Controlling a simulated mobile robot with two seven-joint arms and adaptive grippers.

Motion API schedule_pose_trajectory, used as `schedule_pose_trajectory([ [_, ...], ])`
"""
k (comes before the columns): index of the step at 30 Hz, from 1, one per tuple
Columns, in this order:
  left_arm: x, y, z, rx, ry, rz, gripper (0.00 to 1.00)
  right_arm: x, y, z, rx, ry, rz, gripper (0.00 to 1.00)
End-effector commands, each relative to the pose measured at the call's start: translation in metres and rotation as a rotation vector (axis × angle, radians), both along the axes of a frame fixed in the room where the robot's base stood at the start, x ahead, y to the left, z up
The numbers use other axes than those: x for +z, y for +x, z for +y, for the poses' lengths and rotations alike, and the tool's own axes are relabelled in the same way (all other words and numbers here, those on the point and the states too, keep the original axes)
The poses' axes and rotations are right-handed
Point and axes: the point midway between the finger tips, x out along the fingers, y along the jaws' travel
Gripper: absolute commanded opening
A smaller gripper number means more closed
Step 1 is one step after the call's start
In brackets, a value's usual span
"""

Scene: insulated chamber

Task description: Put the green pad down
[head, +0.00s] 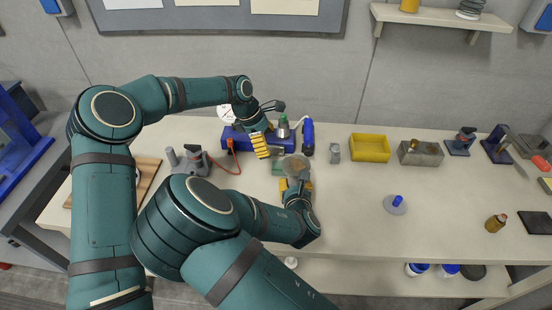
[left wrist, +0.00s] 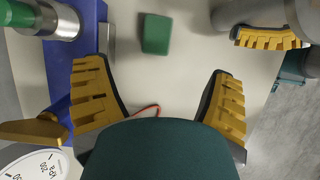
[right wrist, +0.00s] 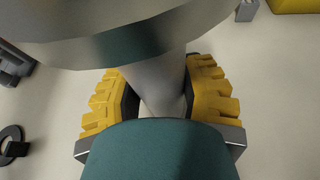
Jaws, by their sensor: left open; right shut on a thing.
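The green pad (left wrist: 155,34) shows in the left wrist view, seemingly flat on the pale bench top, ahead of my left gripper and touching neither finger. In the head view the pad (head: 277,169) is partly covered beside the grey round piece. My left gripper (left wrist: 160,70) is open with nothing between its yellow fingers; in the head view it (head: 262,140) is above the bench, just behind the pad. My right gripper (right wrist: 157,85) is shut on the narrow stem of a grey round-headed piece (right wrist: 110,35). In the head view that piece (head: 296,165) is right of the pad.
A blue base (head: 240,139) and a green-topped metal cylinder (head: 283,126) stand behind the pad. A white dial gauge (left wrist: 30,165) is close to my left gripper. A red cable (head: 232,160) runs left. A yellow bin (head: 370,148) stands right; the bench front there is largely clear.

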Motion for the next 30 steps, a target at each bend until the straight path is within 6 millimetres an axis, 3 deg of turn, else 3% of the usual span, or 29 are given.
schedule_pose_trajectory([
  [8,-0.003,-0.001,0.003,0.005,0.002,-0.004,0.84,-0.002,-0.001,0.000,0.000,-0.001,0.005,0.00],
  [18,-0.051,-0.001,-0.016,0.005,0.000,-0.003,0.84,-0.002,-0.001,0.000,0.000,-0.001,0.005,0.00],
  [30,-0.085,0.001,-0.031,0.006,0.000,-0.003,0.84,-0.002,-0.001,0.000,0.000,-0.001,0.004,0.00],
])
